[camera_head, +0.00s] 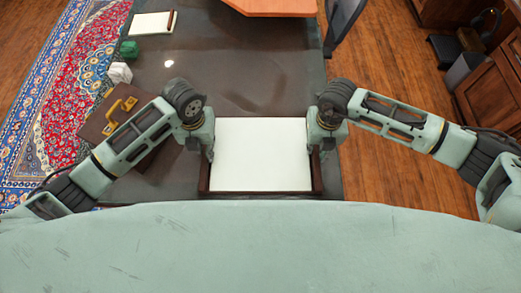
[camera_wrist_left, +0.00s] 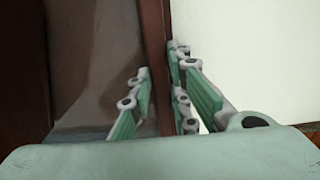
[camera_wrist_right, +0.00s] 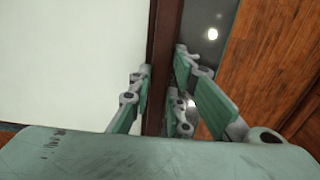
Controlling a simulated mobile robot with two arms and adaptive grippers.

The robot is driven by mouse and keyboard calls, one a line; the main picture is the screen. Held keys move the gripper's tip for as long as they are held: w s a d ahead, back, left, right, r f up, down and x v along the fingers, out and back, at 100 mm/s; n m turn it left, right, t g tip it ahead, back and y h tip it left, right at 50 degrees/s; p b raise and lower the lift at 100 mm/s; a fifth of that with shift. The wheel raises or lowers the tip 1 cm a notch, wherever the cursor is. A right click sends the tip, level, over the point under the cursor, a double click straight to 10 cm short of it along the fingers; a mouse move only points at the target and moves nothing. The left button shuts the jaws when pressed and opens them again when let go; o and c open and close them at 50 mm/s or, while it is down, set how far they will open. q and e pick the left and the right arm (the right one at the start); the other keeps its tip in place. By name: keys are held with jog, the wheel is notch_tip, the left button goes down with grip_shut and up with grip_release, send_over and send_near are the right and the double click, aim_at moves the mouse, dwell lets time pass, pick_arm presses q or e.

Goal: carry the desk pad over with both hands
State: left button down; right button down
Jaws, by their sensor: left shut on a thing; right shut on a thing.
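The desk pad (camera_head: 260,155) has a white sheet and dark brown side edges, and lies between my two arms in the head view. My left gripper (camera_head: 208,152) is shut on its left edge; in the left wrist view the fingers (camera_wrist_left: 162,95) sit on both sides of the brown strip. My right gripper (camera_head: 314,152) is shut on its right edge; the right wrist view shows the fingers (camera_wrist_right: 162,90) astride the brown strip. The pad looks level. I cannot tell whether it touches the dark table below. Its near edge is close to my body.
The dark table (camera_head: 245,75) is clear beyond the pad. A brown case with a yellow handle (camera_head: 122,110) lies to the left, near white (camera_head: 119,73) and green (camera_head: 128,49) objects. Another white pad (camera_head: 152,23) lies at the far left. A chair (camera_head: 343,22) stands at right.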

pick_arm(q)
jog(key=shift+r, duration=0.15)
pick_arm(e)
jog(key=shift+r, duration=0.15)
